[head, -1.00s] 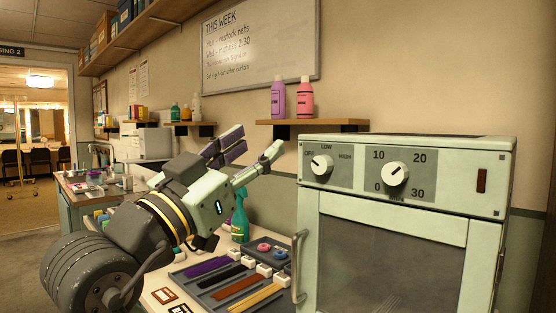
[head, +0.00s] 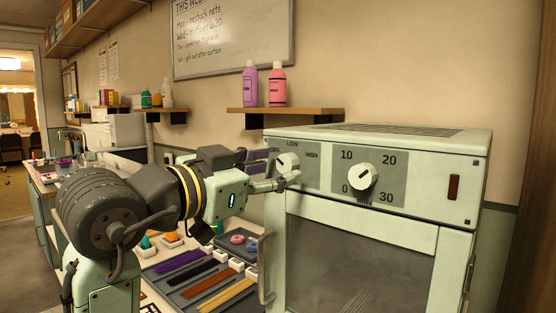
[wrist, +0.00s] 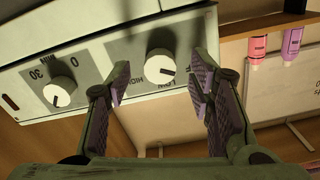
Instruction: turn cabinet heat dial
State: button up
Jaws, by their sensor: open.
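The heat dial (head: 287,161) is the left white knob on the front of the pale green cabinet (head: 360,219). In the head view my gripper (head: 272,169) is in front of it and covers part of it. In the upside-down wrist view the heat dial (wrist: 160,66) shows whole, beyond the gap between my two fingertips (wrist: 160,85). Its dark pointer mark is turned to the OFF side; the OFF label is hidden there. My gripper is open, its purple pads apart with nothing between them. I cannot tell how far the tips are from the panel.
The timer dial (head: 363,176), marked 0 to 30, is just right of the heat dial. The cabinet door handle (head: 265,266) sticks out below. A wall shelf (head: 285,112) with two bottles is above. A tray of coloured strips (head: 205,278) lies on the counter at the left.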

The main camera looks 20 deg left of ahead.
jog(key=shift+x, duration=1)
jog(key=shift+c, duration=0.2)
grip_shut()
jog(key=shift+m, duration=0.3)
jog(key=m+b, duration=0.2)
jog(key=m, duration=0.3)
jog(key=shift+a+m, duration=0.1)
jog(key=shift+m, duration=0.2)
jog(key=m+b, duration=0.2)
jog(key=m, duration=0.3)
jog(key=shift+r, duration=0.1)
jog(key=shift+m, duration=0.4)
